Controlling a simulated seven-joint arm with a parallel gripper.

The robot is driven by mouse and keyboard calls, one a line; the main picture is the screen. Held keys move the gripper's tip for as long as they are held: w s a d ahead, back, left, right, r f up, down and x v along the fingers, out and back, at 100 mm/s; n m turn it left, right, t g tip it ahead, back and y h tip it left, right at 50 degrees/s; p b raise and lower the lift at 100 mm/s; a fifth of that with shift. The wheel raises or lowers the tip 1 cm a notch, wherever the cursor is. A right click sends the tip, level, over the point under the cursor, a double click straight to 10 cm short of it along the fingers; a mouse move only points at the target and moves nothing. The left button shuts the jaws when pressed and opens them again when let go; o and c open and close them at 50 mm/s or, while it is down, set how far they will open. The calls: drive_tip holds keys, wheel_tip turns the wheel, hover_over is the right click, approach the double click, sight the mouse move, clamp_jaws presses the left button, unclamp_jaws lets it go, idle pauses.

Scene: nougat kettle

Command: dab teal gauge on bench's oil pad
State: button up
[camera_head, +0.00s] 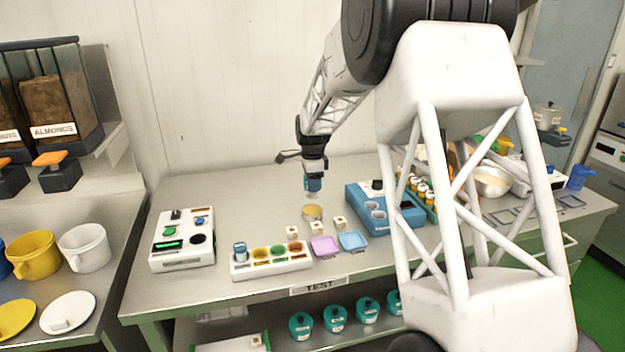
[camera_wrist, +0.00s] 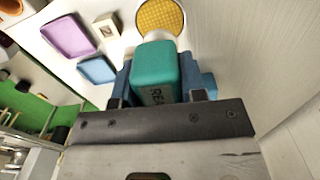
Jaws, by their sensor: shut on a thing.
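The teal gauge (camera_wrist: 157,62) is held between the fingers of my gripper (camera_wrist: 157,85), with a partly hidden dark label facing the wrist camera. In the head view my gripper (camera_head: 313,178) points down over the bench, and a pale end shows below the gauge (camera_head: 313,186). The oil pad looks to be the round yellow pad (camera_head: 313,212) on the bench, just below that pale end, with a small gap seeming to show. In the wrist view the yellow pad (camera_wrist: 161,17) has a grid texture and lies beyond the gauge, which hides its near edge.
Small pale cubes (camera_head: 317,227), a purple tray (camera_head: 324,246) and a blue tray (camera_head: 353,241) lie in front of the pad. A blue block (camera_head: 402,224) stands right, a white rack with coloured wells (camera_head: 270,263) front left. The bench behind is clear.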

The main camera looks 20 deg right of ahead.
sight(312, 194)
drive_tip(key=shift+f, duration=2.05)
drive_tip(key=shift+f, duration=0.7)
idle(1.4)
drive_tip(key=shift+r, duration=0.15)
drive_tip(key=shift+r, duration=3)
